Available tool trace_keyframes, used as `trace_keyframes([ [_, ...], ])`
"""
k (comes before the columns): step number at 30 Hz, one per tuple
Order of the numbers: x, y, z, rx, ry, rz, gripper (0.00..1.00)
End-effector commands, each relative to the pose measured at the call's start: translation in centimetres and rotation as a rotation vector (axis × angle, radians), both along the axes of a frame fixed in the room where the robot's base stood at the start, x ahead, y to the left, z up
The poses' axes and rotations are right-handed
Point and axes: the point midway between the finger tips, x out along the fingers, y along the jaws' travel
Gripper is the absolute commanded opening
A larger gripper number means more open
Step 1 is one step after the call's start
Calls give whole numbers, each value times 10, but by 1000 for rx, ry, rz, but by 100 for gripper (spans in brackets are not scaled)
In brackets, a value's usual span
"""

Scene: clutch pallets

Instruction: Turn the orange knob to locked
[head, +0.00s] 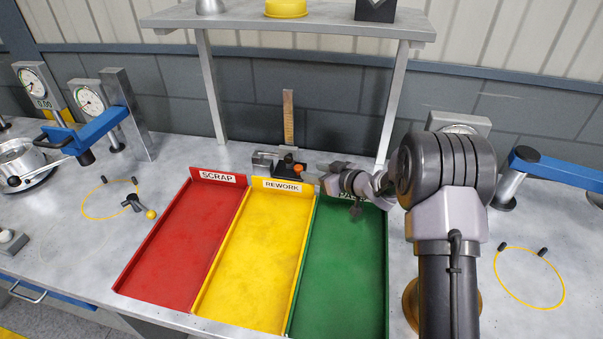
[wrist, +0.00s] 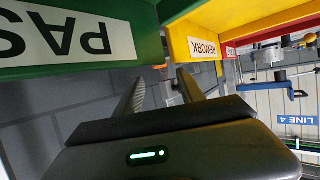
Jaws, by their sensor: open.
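The orange knob (head: 299,168) is small and sits on the right side of a dark and grey device (head: 266,162) behind the trays. A vertical brass-coloured scale (head: 289,118) rises behind it. My gripper (head: 314,178) points left, with its tips close to the right of the knob. In the wrist view my gripper (wrist: 158,78) has its two fingers apart with nothing held between them. A small orange patch (wrist: 160,67) shows between and beyond the fingertips; it may be the knob. I cannot tell which position the knob is in.
Red SCRAP (head: 178,235), yellow REWORK (head: 245,260) and green (head: 338,270) trays lie in front of the device; their labelled back walls are close below my gripper. A shelf (head: 290,20) stands over the bench. Gauges and blue-armed stands are at both sides.

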Motion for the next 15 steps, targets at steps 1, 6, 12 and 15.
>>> trace_keyframes([
  [1, 7, 8, -7, -1, -2, 4, 46],
  [6, 29, 27, -18, -1, -2, 2, 46],
  [12, 44, 40, -25, -1, -1, 2, 46],
  [15, 46, 42, -26, 0, -1, 1, 46],
])
